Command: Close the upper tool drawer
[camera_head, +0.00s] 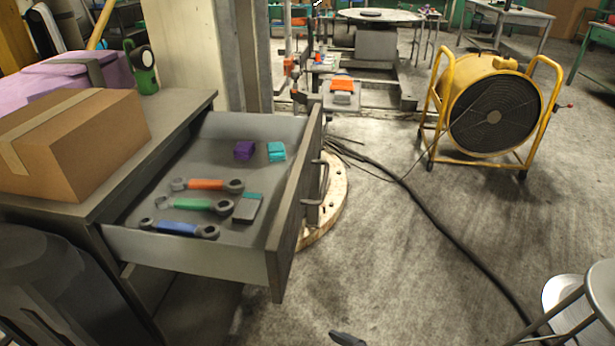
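The upper tool drawer (185,254) is pulled far out of the grey cabinet (196,103), towards the right. Its front panel (289,230) faces right and carries a bar handle (318,183). Inside lie wrenches with orange (206,184), green (193,204) and blue (178,228) grips. A purple block (244,150), a teal block (276,151) and a grey-and-teal piece (248,207) also lie in it. I cannot make out either gripper, and nothing touches the handle. A small dark piece shows at the bottom edge; I cannot tell what it is.
A cardboard box (75,142), a purple case (70,74) and a green tool (141,70) stand on the cabinet. Black cables (430,219) cross the floor right of the drawer. A yellow fan (480,105) stands beyond, a stool (575,305) at lower right. Floor between is mostly clear.

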